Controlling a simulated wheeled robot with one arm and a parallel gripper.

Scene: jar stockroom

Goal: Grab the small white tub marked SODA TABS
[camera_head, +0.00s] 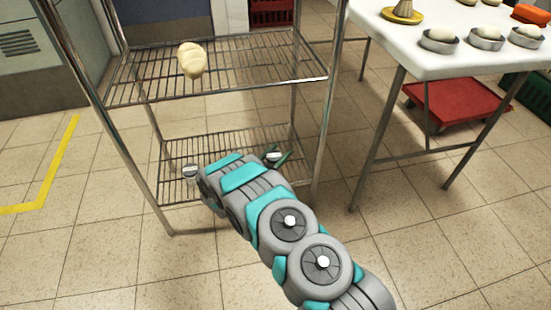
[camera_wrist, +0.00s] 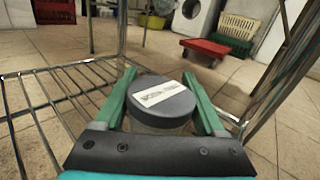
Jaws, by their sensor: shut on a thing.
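In the wrist view, a round tub with a dark grey lid (camera_wrist: 160,98) and a white label on top sits between the green fingers of my gripper (camera_wrist: 172,108). The label's print is too blurred to read. Below the lid, only a little of the tub's pale side shows. My gripper is shut on this tub. In the head view, my gripper (camera_head: 277,159) is at the lower wire shelf, with the tub's lid (camera_head: 273,156) partly showing beside a green finger. A second small container (camera_head: 190,172) with a pale top stands on the lower shelf, left of my arm.
The lower wire shelf (camera_head: 172,150) lies under the upper wire shelf (camera_head: 140,85), which carries a pale lumpy object (camera_head: 191,60). Metal posts stand at the rack's corners. A white table (camera_head: 400,50) with several dishes is at the right, above a red trolley (camera_head: 455,103).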

